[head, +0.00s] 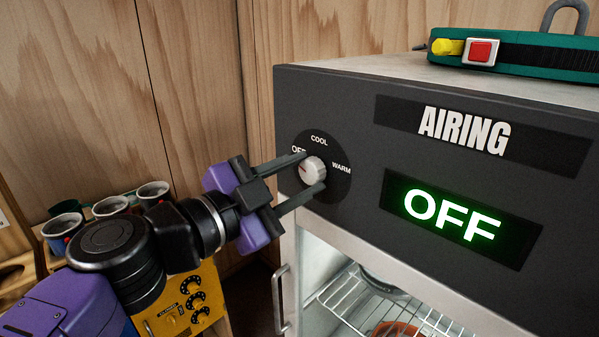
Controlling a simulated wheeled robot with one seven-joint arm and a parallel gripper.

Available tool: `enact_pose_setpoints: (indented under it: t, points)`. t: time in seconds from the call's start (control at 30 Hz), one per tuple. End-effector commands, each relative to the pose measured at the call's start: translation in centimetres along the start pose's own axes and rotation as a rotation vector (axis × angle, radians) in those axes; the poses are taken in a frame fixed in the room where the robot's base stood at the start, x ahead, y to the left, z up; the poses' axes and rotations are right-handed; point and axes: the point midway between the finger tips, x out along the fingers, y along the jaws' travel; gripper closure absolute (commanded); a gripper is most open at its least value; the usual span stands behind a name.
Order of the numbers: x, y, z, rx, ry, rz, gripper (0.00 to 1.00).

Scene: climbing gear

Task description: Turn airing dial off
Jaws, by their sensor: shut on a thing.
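The airing dial (312,170) is a small white knob with a red mark on a round black plate, labelled OFF, COOL and WARM. The red mark points to the upper left, toward OFF. The dial sits on the dark front panel of the airing cabinet (340,110). The display (462,222) beside it reads OFF in lit green letters. My gripper (314,172) reaches in from the left and is shut on the dial, one finger above and one below it. The fingertips partly cover the plate.
Below the panel is a wire rack (385,300) and a door handle (281,300). Several cups (110,205) stand at left above a yellow box (185,300) with dials. A wooden wall is behind.

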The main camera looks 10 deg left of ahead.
Motion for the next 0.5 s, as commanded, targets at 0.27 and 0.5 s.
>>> enact_pose_setpoints:
  t: [0.27,0.5]
  points:
    - [-0.1,-0.04,0.22,-0.009,-0.004,-0.003,1.0]
    - [-0.09,-0.01,0.2,-0.008,-0.004,-0.002,0.43]
